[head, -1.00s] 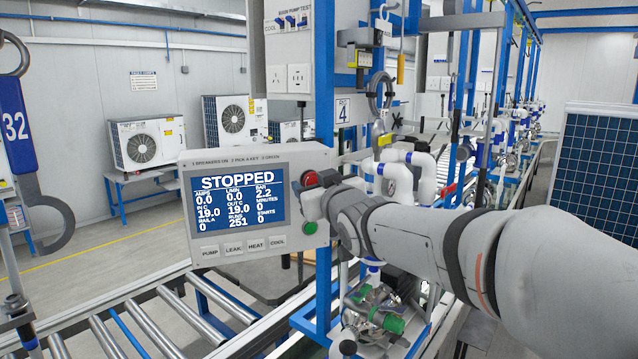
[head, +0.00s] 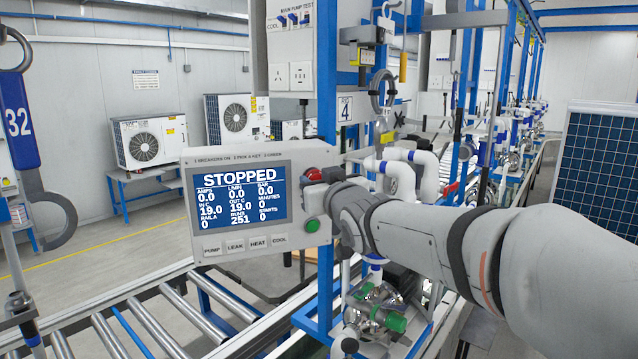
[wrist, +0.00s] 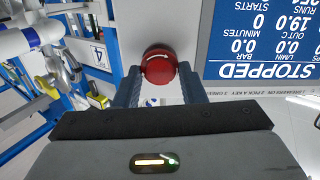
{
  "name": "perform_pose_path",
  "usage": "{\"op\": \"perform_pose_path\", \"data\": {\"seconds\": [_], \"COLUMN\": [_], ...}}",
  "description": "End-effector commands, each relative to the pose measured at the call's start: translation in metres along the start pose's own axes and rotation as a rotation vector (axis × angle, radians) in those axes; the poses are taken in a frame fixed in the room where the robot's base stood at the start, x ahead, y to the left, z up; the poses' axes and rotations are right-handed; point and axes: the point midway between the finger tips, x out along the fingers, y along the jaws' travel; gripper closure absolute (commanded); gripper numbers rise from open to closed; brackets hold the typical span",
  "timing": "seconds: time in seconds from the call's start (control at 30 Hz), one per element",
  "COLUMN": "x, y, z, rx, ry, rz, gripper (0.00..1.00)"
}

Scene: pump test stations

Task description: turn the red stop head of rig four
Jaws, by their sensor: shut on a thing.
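The red stop head (head: 314,173) sits at the upper right of the grey control panel (head: 240,258), partly hidden by my gripper (head: 322,180). In the wrist view the round red stop head (wrist: 158,66) lies between the two dark fingers of my gripper (wrist: 159,80). The fingers are shut on its sides. The panel screen (head: 238,196) reads STOPPED, with BAR at 0.0. A sign with a 4 (head: 345,109) is on the blue frame above the panel.
A green button (head: 312,225) is just below my gripper on the panel. White pipes (head: 405,175) and blue posts stand close behind my arm. A roller conveyor (head: 150,320) runs at the lower left. A hook hangs at the far left.

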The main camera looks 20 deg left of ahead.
Motion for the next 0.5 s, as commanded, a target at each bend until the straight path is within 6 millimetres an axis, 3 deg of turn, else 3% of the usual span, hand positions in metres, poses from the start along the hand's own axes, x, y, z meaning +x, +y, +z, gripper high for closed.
{"op": "perform_pose_path", "data": {"seconds": [0.5], "x": [0.0000], "y": [0.0022], "z": [0.0003], "rx": [0.377], "ry": [0.000], "rz": [0.001], "gripper": [0.86]}}
